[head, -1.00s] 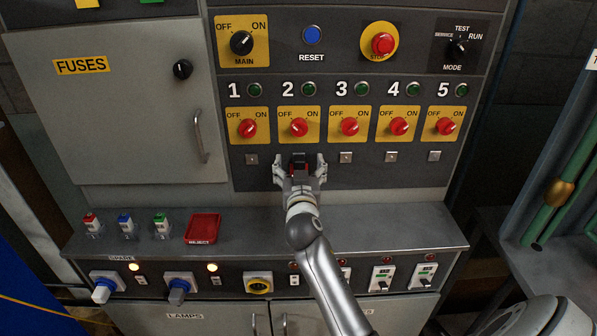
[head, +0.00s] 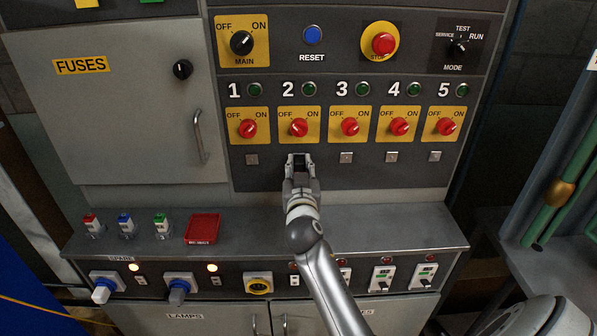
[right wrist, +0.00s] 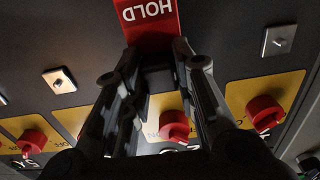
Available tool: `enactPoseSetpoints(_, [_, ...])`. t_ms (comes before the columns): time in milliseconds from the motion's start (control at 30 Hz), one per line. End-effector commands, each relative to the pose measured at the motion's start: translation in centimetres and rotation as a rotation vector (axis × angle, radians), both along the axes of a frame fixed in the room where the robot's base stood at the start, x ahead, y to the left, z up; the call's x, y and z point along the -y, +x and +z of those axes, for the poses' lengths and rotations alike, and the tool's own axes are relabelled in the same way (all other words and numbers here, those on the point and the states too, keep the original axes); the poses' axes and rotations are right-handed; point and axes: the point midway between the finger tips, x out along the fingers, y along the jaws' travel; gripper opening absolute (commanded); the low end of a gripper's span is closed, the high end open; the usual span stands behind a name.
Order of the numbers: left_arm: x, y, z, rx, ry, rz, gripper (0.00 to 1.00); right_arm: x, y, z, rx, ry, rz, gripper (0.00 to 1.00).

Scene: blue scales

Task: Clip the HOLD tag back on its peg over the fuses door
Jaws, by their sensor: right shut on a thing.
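The HOLD tag is red with white letters and shows upside down at the top of the right wrist view (right wrist: 150,14). My right gripper (head: 300,160) is shut on the tag's edge, below switch 2 on the dark panel; it also shows in the right wrist view (right wrist: 155,52). In the head view the gripper mostly hides the tag, and whether the tag still hangs on a peg there cannot be told. The grey fuses door (head: 120,120) is closed, at the left. The peg over it is not clearly in view. My left gripper is out of view.
Square metal plates with small studs (head: 346,157) sit under the other switches. Yellow (head: 87,3) and green (head: 151,1) pieces show above the fuses door, cut off by the frame. The door handle (head: 200,136) sticks out. A ledge below holds plugs and a red tray (head: 202,228).

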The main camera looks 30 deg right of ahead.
Motion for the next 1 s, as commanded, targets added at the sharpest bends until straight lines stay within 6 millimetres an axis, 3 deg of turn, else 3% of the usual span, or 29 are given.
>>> enactPoseSetpoints(1000, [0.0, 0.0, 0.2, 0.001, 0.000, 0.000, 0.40, -2.2, -3.5, -0.1, 0.000, 0.001, 0.001, 0.00])
